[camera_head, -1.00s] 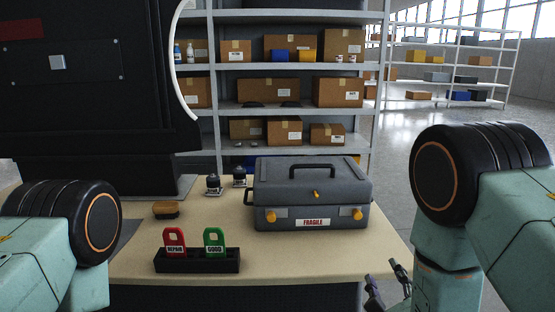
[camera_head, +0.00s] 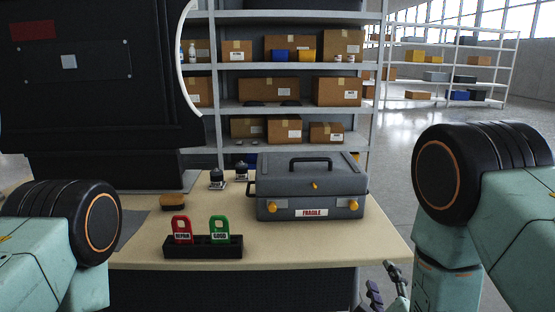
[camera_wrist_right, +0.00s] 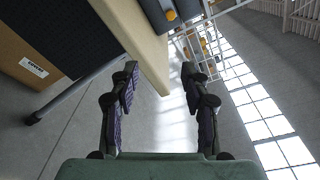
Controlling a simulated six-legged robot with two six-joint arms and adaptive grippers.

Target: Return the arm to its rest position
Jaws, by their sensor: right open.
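My right gripper (camera_head: 385,287) shows at the lower edge of the head view, in front of the table's right front corner and below the tabletop. In the right wrist view its two fingers (camera_wrist_right: 158,88) stand apart with nothing between them. The table edge (camera_wrist_right: 155,60) and the floor lie beyond the fingertips. My right arm hangs down at the right of the head view. My left arm shows at the left, but its gripper is out of view.
The tan table (camera_head: 290,248) bears a grey FRAGILE case (camera_head: 310,190), a black holder (camera_head: 203,252) with a red tag (camera_head: 181,229) and a green tag (camera_head: 219,229), and a brush (camera_head: 172,202). Shelves with boxes (camera_head: 338,91) stand behind. Floor at right is clear.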

